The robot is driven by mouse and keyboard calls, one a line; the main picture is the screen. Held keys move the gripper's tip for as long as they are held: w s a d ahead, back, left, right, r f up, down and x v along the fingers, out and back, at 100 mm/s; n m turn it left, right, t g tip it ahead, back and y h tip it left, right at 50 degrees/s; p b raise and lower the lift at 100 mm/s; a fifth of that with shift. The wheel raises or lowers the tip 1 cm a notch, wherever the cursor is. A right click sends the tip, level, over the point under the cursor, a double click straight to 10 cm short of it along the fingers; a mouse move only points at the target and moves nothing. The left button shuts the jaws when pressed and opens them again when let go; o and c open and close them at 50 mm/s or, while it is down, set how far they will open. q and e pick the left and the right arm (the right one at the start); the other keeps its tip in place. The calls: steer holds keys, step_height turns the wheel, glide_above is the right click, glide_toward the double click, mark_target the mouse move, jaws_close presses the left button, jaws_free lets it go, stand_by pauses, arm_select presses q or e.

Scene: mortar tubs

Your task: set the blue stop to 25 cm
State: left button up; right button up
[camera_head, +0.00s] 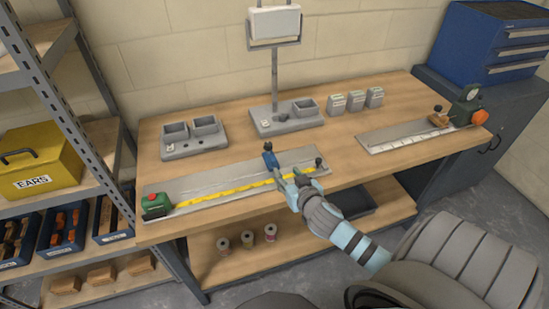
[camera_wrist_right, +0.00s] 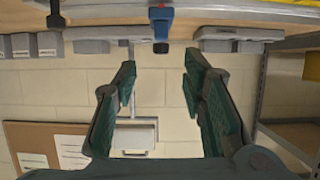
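The blue stop (camera_head: 269,158), with a dark knob, stands on a long grey metal plate (camera_head: 215,185) with a yellow scale (camera_head: 235,190) along its front. The stop is right of the plate's middle; the scale's numbers are too small to read. My right gripper (camera_head: 287,173) is just in front and to the right of the stop. In the right wrist view, the open fingers (camera_wrist_right: 160,85) are empty. The blue stop (camera_wrist_right: 161,22) shows beyond the tips, roughly centred between them and apart from them. My left gripper is not in view.
A green block with a red top (camera_head: 157,205) sits at the plate's left end, a dark knob (camera_head: 318,162) at its right end. Grey trays (camera_head: 193,138) and a stand (camera_head: 275,112) are behind. Another measuring board (camera_head: 405,138) lies right. Bare wood lies between the boards.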

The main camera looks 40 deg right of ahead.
mark_target(274, 160)
steer(key=b+x, duration=0.1)
steer(key=x, duration=1.1)
steer(key=shift+w+f+b, duration=0.2)
steer(key=shift+w+b, duration=0.1)
steer(key=shift+b, duration=0.1)
steer(key=shift+r, duration=0.1)
jaws_close()
